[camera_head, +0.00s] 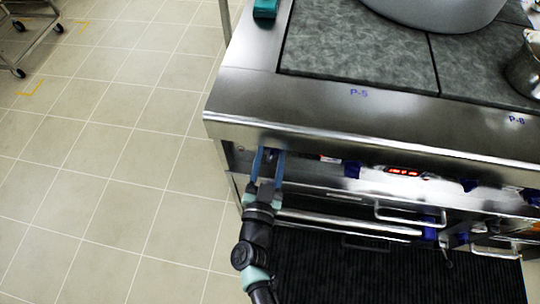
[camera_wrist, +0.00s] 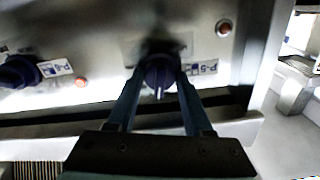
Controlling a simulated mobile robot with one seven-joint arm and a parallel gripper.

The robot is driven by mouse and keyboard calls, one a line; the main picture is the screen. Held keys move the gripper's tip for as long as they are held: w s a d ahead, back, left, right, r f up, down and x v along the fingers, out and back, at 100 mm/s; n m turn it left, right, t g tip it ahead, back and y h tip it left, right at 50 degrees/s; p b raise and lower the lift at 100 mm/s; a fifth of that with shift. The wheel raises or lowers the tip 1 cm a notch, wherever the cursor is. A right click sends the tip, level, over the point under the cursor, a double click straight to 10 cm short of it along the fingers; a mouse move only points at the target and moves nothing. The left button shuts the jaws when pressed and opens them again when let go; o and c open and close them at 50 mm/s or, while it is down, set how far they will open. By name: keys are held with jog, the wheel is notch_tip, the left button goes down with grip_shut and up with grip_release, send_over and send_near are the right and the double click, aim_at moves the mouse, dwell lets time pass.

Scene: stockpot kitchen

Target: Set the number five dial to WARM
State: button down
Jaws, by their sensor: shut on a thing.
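The dial (camera_wrist: 159,74) is a dark blue knob with a pointer ridge on the steel stove front. It sits between the two blue fingers of my gripper (camera_wrist: 158,83) in the wrist view, and they are shut on it. In the head view my gripper (camera_head: 268,155) reaches under the counter's front edge at the left end of the panel. There the dial is mostly hidden by the fingers and the ledge. I cannot tell which mark the pointer faces.
A second blue knob (camera_wrist: 18,72) is left of my gripper in the wrist view. A large pot (camera_head: 435,12) stands on the stovetop.

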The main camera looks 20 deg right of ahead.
jog(key=m, duration=0.4)
jog(key=shift+m+b, duration=0.45)
jog(key=shift+m, duration=1.45)
jog(key=shift+c, duration=1.5)
grip_release()
jog(key=p+v, duration=0.1)
jog(key=v, duration=1.2)
